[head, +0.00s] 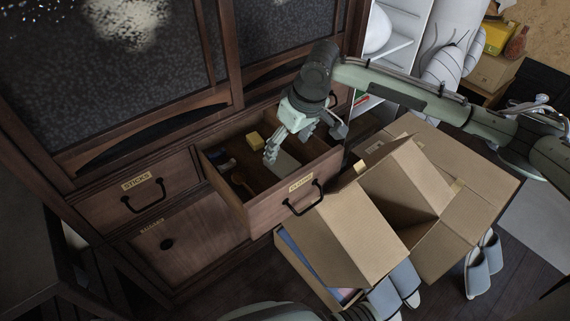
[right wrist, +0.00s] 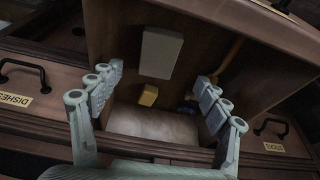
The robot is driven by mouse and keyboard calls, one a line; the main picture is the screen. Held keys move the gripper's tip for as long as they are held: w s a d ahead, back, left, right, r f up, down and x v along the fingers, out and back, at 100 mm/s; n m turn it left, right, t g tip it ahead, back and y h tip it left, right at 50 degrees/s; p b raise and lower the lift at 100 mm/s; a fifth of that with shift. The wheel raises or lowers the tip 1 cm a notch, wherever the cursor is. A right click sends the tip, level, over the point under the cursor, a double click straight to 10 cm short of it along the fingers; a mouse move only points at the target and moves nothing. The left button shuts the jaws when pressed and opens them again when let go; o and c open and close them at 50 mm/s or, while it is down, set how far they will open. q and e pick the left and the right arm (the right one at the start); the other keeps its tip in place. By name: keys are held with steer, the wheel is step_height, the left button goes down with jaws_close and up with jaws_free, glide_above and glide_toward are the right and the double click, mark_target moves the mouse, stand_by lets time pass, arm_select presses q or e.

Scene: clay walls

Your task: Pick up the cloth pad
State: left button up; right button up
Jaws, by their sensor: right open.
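A pale, flat rectangular pad, which looks like the cloth pad (head: 285,164), lies in the open drawer (head: 264,215), near its front right part. It also shows in the right wrist view (right wrist: 161,52) at the top middle, clear of the fingers. My right gripper (head: 304,145) reaches over the drawer from the right, and its fingers partly cover the pad in the head view. In the right wrist view the gripper (right wrist: 158,84) is spread wide, with nothing held between its fingers. My left gripper is in neither view.
A yellow block (head: 255,140) and an orange-brown handled item (head: 239,183) share the drawer. Its walls close in around the gripper. Open cardboard boxes (head: 345,235) crowd the drawer's right side. A shut drawer labelled STICKS (head: 137,200) is to the left.

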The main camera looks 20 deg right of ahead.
mark_target(282, 161)
steer(key=x, duration=0.6)
steer(key=shift+w+f+b, duration=0.2)
steer(key=shift+f+b, duration=0.15)
steer(key=shift+f, duration=0.05)
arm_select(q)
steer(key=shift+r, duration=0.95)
arm_select(e)
steer(key=c, duration=1)
steer(key=shift+c, duration=0.2)
steer(key=shift+r, duration=0.1)
